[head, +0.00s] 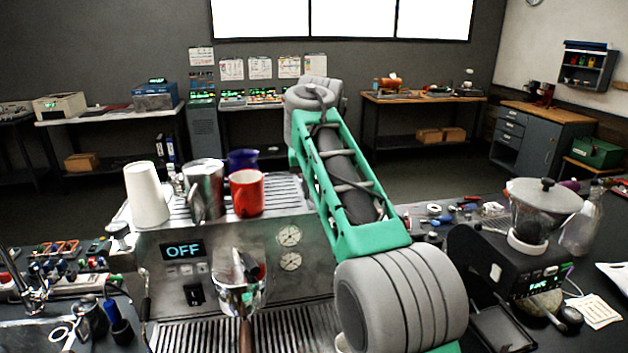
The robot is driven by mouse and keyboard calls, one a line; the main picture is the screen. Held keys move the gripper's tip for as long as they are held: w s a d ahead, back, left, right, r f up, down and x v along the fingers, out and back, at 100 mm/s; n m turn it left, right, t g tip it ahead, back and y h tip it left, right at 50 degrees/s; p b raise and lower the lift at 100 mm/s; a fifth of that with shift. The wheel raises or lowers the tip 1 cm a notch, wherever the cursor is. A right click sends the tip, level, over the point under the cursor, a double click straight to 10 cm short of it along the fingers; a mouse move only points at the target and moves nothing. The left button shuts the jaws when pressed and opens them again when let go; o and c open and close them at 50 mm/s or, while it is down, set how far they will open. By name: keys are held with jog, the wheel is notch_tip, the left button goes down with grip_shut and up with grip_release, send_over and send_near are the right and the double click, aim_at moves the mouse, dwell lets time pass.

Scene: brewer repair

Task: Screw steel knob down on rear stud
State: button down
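The espresso machine (215,252) stands in front of me, with its display reading OFF. A small round metallic piece (118,230) is at its upper left corner; I cannot tell whether it is the steel knob. I cannot make out the rear stud; my arm covers the right part of the machine's top. My arm reaches up and away over the machine's right side. My gripper is not visible, so I cannot tell what it holds.
A white cup stack (147,195), a steel pitcher (204,188), a red mug (246,193) and a dark blue pitcher (242,160) stand on the machine's top. A portafilter (240,284) is at its front. A grinder (520,245) stands right; loose tools lie left.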

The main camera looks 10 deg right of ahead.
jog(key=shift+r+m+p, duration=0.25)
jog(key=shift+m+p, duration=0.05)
jog(key=shift+p, duration=0.05)
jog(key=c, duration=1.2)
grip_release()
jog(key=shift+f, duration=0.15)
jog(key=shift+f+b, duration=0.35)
jog(key=shift+b, duration=0.65)
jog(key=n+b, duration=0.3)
jog(key=b, duration=0.3)
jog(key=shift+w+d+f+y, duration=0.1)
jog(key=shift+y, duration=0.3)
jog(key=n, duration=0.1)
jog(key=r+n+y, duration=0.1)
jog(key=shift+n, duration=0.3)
